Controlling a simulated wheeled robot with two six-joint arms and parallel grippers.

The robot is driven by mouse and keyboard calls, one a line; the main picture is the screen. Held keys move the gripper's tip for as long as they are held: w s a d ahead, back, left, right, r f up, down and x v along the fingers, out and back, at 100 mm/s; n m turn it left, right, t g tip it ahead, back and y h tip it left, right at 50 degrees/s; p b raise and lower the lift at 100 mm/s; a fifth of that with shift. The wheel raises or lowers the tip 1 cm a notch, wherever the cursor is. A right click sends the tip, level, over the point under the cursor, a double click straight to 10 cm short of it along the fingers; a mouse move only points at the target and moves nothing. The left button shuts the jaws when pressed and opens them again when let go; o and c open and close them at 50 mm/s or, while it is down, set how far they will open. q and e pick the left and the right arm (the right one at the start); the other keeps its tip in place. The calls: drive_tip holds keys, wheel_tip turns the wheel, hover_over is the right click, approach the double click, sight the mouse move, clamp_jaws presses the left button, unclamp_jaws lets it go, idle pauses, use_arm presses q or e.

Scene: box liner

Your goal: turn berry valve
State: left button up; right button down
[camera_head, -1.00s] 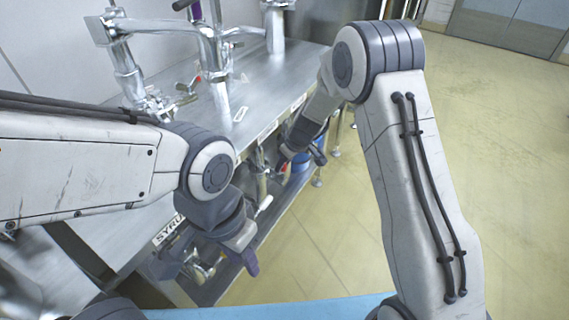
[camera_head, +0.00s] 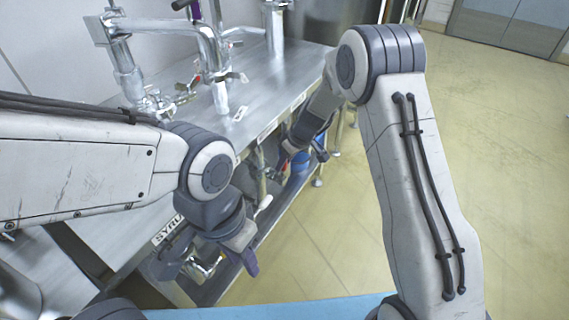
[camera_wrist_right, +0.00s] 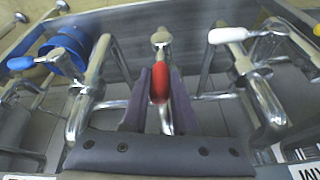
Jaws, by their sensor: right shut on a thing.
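A valve with a red handle (camera_wrist_right: 160,82) is in the middle of the right wrist view, on a bare metal pipe. My right gripper (camera_wrist_right: 160,88) has its two purple fingers on either side of the red handle, shut on it. In the head view my right wrist reaches down beside the front edge of the steel counter, and its fingertips are hard to make out. My left gripper (camera_head: 250,262) hangs low in front of the counter, apart from the valves. Its purple fingertips show, but not the gap between them.
A valve with a white handle (camera_wrist_right: 230,35) is to the right of the red one, and one with a blue handle (camera_wrist_right: 20,63) to the left. A blue round container (camera_wrist_right: 62,55) is behind. The steel counter (camera_head: 265,90) carries taps. Open floor (camera_head: 330,225) lies to the right.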

drive_tip(key=shift+w+d+f+m+g+y+b, duration=0.25)
drive_tip(key=shift+w+d+g+y, duration=0.1)
drive_tip(key=shift+w+g+y, duration=0.35)
drive_tip(key=shift+w+d+f+m+g+y+b, duration=0.15)
drive_tip(key=shift+w+d+f+g+y, duration=0.25)
drive_tip(key=shift+g, duration=0.45)
drive_tip(key=shift+w+d+f+m+g+y+b, duration=0.2)
drive_tip(key=shift+w+d+g+y, duration=0.25)
drive_tip(key=shift+g+y, duration=0.3)
drive_tip(key=shift+w+a, duration=0.1)
drive_tip(key=c, duration=0.7)
unclamp_jaws()
drive_tip(key=shift+a, duration=0.1)
drive_tip(key=shift+w+d+r, duration=0.1)
drive_tip(key=shift+d, duration=0.1)
drive_tip(key=v, duration=1)
drive_tip(key=shift+r, duration=0.15)
